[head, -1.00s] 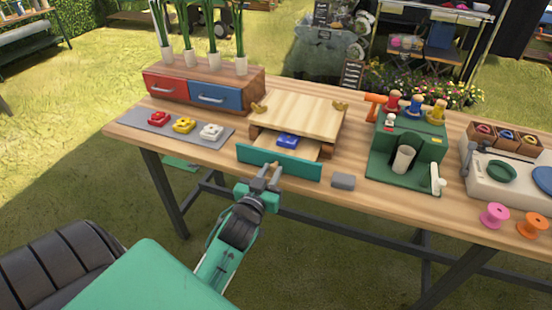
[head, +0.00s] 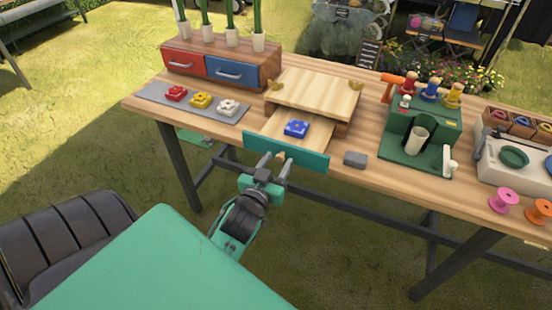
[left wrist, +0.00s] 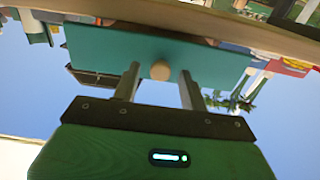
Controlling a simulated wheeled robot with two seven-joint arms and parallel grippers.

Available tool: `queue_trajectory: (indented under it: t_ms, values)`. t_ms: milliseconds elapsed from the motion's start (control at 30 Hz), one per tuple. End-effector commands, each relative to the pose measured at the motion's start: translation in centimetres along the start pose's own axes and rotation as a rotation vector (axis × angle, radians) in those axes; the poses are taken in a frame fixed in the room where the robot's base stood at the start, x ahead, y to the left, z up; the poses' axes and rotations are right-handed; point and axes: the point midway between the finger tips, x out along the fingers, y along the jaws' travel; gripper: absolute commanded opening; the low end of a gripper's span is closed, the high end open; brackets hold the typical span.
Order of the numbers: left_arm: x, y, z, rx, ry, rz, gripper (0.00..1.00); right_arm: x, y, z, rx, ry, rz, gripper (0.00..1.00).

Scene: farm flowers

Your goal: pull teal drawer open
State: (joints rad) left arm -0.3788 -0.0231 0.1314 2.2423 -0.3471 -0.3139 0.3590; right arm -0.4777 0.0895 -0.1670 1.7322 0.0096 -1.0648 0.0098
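The teal drawer (head: 308,158) stands pulled out from under the wooden box (head: 316,92) at the table's front edge. A blue flower-shaped piece (head: 296,128) lies in its open tray. The teal front also shows in the left wrist view (left wrist: 105,46), with a round wooden knob (left wrist: 160,70) on it. My left gripper (head: 276,161) is in front of the drawer. In the left wrist view its two fingers (left wrist: 158,82) stand apart on either side of the knob, with gaps on both sides, so it is open. My right gripper is not in view.
A grey block (head: 355,159) lies just right of the drawer. A grey mat (head: 160,92) with red, yellow and white pieces is to the left, before a red and blue drawer unit (head: 268,70). A green press (head: 415,150) stands to the right.

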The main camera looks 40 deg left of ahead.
Motion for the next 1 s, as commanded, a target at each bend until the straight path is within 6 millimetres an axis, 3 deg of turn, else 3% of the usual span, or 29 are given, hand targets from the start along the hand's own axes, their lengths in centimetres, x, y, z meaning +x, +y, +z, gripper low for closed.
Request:
queue_trajectory:
  t_ms: [267,800,1000]
  values:
    - [-1.5,0.0,0.1,-0.001,-0.001,0.000,0.44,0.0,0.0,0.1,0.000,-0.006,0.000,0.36]
    - [-10.2,0.0,0.2,-0.001,-0.004,-0.001,0.44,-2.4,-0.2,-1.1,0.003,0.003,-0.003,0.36]
    - [-12.5,0.0,0.2,-0.002,-0.003,0.000,0.44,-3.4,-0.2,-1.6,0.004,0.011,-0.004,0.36]
